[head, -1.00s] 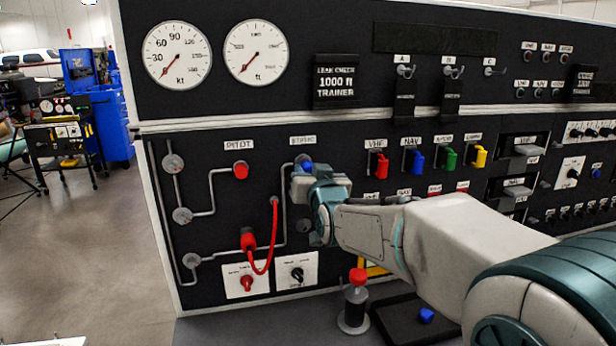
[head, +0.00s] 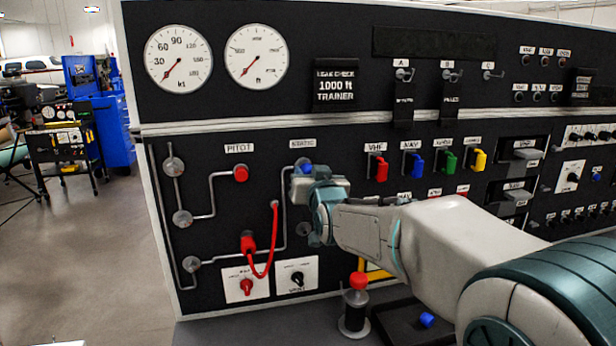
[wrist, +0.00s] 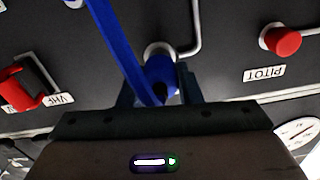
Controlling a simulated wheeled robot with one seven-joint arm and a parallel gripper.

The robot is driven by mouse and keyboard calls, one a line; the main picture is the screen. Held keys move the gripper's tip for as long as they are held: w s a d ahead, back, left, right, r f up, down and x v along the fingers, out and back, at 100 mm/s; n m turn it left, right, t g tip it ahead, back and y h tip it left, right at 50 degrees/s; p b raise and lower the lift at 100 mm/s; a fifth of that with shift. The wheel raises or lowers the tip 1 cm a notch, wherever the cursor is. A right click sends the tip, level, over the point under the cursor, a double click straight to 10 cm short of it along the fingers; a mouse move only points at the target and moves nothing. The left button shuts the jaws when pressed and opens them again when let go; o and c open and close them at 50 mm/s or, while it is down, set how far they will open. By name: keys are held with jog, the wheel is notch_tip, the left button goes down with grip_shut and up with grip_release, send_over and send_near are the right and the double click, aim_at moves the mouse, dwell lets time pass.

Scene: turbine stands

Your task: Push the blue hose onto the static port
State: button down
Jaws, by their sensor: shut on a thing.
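My gripper (wrist: 160,95) is shut on the blue hose's end fitting (wrist: 162,72) in the wrist view. The blue hose (wrist: 115,40) runs from it toward the top left of that view. The grey round static port (wrist: 157,50) is right at the far end of the fitting. I cannot tell whether the fitting is seated over the port or only touching it. In the head view my gripper (head: 307,180) is at the panel just below the STATIC label (head: 302,143), with a bit of blue (head: 307,169) showing. My wrist hides most of the hose there.
A red cap (head: 241,174) sits on the PITOT port to the left. A red hose (head: 271,245) loops below my gripper. Coloured levers (head: 380,168) line the panel to the right. A red-topped post (head: 357,305) and a black tray (head: 395,320) stand on the ledge below.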

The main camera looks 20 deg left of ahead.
jog(key=shift+w+r, duration=0.1)
jog(key=shift+r, duration=0.25)
jog(key=c, duration=1.4)
grip_release()
jog(key=o, duration=0.5)
jog(key=shift+w+a+f, duration=0.35)
jog(key=shift+c, duration=0.2)
jog(key=shift+s, duration=0.1)
jog(key=shift+o, duration=0.7)
jog(key=shift+d, duration=0.1)
jog(key=shift+d, duration=0.1)
jog(key=b+v, duration=0.3)
jog(key=v, duration=0.3)
jog(key=shift+s+b, duration=0.3)
jog(key=shift+s, duration=0.05)
